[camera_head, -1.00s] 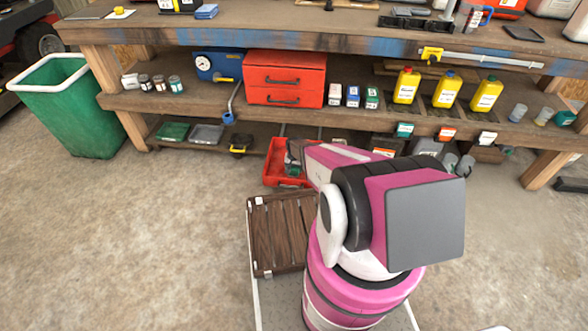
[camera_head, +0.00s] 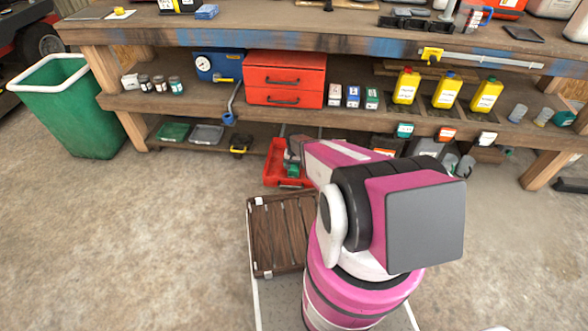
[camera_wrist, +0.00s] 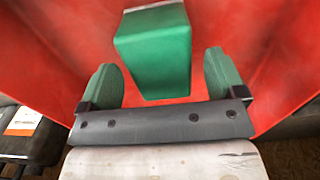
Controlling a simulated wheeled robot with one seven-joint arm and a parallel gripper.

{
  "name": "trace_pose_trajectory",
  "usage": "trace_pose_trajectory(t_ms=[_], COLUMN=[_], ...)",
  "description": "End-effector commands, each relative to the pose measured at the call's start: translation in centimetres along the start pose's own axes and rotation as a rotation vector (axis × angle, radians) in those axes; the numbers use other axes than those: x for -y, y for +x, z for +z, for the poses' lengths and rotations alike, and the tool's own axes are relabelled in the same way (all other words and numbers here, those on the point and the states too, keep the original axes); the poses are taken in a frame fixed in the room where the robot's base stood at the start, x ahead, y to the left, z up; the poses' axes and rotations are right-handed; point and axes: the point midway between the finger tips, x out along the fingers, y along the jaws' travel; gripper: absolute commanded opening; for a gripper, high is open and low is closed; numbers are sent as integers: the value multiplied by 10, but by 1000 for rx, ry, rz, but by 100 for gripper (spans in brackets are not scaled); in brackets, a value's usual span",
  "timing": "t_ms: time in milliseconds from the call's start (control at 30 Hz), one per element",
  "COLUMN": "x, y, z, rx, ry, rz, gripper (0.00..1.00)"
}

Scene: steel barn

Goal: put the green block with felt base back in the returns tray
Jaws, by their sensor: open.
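The green block (camera_wrist: 153,55) is in the red tray (camera_head: 276,158), with red surface all around it in the wrist view. A pale strip shows along its far edge and may be the felt. In the head view the block (camera_head: 293,171) is a small green patch near the tray's front. My gripper (camera_wrist: 163,82) is open, its two green-padded fingers spread on either side of the block's near end. I see gaps between fingers and block. In the head view my arm hides part of the tray, and the fingertips are hard to make out.
The workbench (camera_head: 330,37) spans the back, its lower shelf (camera_head: 200,103) holding a red drawer box (camera_head: 285,78) and yellow bottles. Green and grey trays (camera_head: 207,134) sit below. A slatted wooden deck (camera_head: 275,235) is in front.

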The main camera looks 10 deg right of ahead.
Motion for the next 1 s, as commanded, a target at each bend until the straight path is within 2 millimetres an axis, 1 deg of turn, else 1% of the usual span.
trace_pose_trajectory(t_ms=[33, 100, 300, 400, 567, 667, 767, 800, 867, 900, 967, 1000], x=[0, -1, 0, 0, 0, -3, -9, -12, -18, -21, -27, -31], y=[-14, -29, -64, -76, -88, -106, -140, -158, -186, -205, -232, -248], z=[2, 2, 2, 1, 2, 10, 27, 37, 52, 63, 79, 90], rx=[-2, -2, -1, -1, -1, -1, -4, -3, -5, -5, -6, -6], ry=[0, 0, 0, 0, -1, -13, -40, -55, -81, -98, -124, -143], rz=[-1, -1, 0, 0, 0, 0, -1, -1, -2, -1, -2, -1], gripper=[89, 89, 89, 89, 89, 89, 89, 89, 89, 89, 89, 89])
